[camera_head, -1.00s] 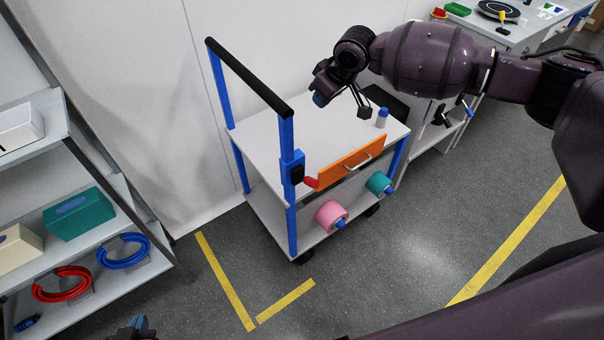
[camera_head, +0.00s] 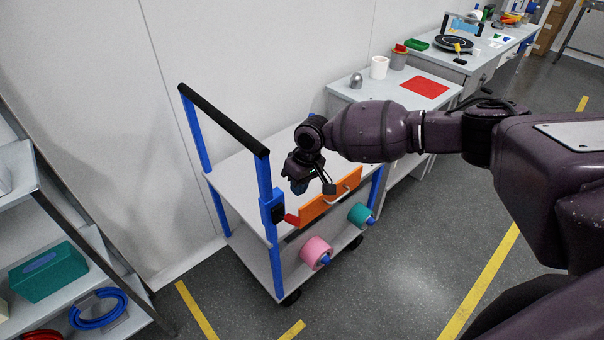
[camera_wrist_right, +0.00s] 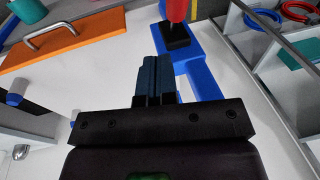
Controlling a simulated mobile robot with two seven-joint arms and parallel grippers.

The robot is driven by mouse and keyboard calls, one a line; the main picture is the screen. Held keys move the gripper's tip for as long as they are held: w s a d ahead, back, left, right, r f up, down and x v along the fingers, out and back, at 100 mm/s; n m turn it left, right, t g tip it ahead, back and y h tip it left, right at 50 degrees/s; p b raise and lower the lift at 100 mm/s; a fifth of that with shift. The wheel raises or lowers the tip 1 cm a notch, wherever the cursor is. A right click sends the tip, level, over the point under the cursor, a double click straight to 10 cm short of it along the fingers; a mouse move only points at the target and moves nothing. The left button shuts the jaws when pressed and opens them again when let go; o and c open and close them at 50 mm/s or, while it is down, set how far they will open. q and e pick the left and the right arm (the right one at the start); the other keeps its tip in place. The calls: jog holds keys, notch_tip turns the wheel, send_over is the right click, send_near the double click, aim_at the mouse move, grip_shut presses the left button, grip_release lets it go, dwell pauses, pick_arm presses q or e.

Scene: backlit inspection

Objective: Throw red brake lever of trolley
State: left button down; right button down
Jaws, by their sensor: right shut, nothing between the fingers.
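The trolley (camera_head: 236,190) has grey shelves, blue posts and a black push handle (camera_head: 222,120). Its red brake lever (camera_head: 291,219) sticks out from a black mount on a blue housing (camera_head: 267,207), beside the orange drawer front (camera_head: 318,207). My right gripper (camera_head: 298,187) is over the trolley's top, behind and above the lever, with its fingers shut and empty. In the right wrist view, the shut blue fingers (camera_wrist_right: 155,76) point toward the red lever (camera_wrist_right: 176,11) and its blue housing (camera_wrist_right: 200,72), apart from the lever. My left gripper is out of view.
Pink (camera_head: 316,252) and teal (camera_head: 360,214) rolls project from the trolley's lower front. A shelf unit with a teal box (camera_head: 46,272) and a blue coil (camera_head: 98,309) stands at left. A workbench (camera_head: 440,75) is at right. The floor in front is clear.

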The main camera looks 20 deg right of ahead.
aim_at(288, 217)
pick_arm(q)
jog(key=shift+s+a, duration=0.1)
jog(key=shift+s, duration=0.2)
pick_arm(e)
jog(key=f, duration=0.1)
jog(key=s+a+f, duration=0.1)
jog(key=s+f, duration=0.1)
jog(key=f, duration=0.1)
jog(key=shift+s+a, duration=0.15)
jog(key=shift+a, duration=0.25)
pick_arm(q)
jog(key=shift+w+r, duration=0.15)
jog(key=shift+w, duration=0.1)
